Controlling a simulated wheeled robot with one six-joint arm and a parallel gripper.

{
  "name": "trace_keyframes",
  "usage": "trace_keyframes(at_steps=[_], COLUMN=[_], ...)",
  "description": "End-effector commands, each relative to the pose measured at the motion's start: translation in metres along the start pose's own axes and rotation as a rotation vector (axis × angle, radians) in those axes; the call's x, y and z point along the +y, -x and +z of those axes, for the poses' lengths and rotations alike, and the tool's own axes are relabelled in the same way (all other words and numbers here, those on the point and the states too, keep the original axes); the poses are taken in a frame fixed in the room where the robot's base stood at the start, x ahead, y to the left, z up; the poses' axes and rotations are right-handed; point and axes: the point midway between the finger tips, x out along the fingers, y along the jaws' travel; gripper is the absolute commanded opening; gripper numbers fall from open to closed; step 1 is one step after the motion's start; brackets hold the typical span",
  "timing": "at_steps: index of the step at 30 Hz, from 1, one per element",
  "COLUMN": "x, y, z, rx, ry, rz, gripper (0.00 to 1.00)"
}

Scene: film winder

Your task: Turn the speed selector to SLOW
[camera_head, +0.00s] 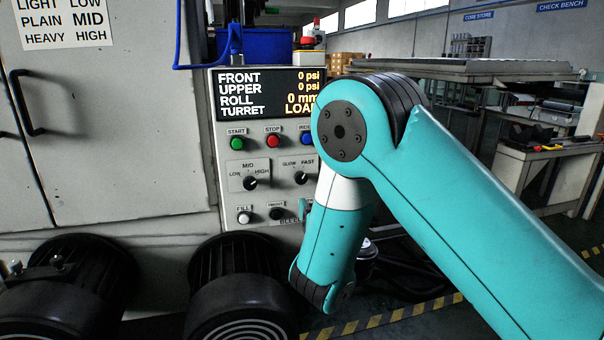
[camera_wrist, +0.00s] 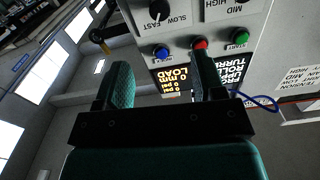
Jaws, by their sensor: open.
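The speed selector (camera_head: 301,178) is a small dark round knob under the SLOW and FAST labels, on the right of the grey control panel (camera_head: 222,160). Its pointer is small and seems turned toward FAST. In the wrist view the panel appears upside down, and the selector (camera_wrist: 157,6) is cut by the top edge. My gripper (camera_wrist: 160,72) is open and empty, its two teal-padded fingers apart. It is away from the knob, with the display and buttons showing beyond and between the fingers. In the head view my arm hides most of the gripper.
A green button (camera_head: 237,143), red button (camera_head: 273,140) and partly covered blue button sit above the selectors. A LOW/MID/HIGH knob (camera_head: 250,183) is to the left. A white button (camera_head: 244,218) is below. Black rollers (camera_head: 240,300) stand in front of the machine.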

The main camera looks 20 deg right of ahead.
Motion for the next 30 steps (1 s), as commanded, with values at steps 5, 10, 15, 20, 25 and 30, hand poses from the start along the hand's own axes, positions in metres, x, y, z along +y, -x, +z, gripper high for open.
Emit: trace_keyframes(at_steps=[5, 10, 15, 20, 25, 30], x=[0.0, 0.001, 0.0, 0.001, 0.002, 0.002], y=[-0.019, -0.035, -0.047, -0.057, -0.067, -0.092], z=[-0.009, -0.008, -0.009, -0.009, -0.006, -0.004], rx=[-0.003, -0.002, -0.002, -0.002, 0.0, 0.003], ry=[0.002, 0.0, 0.001, 0.0, -0.003, -0.004], rz=[0.002, 0.002, 0.002, 0.003, 0.005, 0.004], gripper=[0.63, 0.63, 0.63, 0.63, 0.63, 0.63])
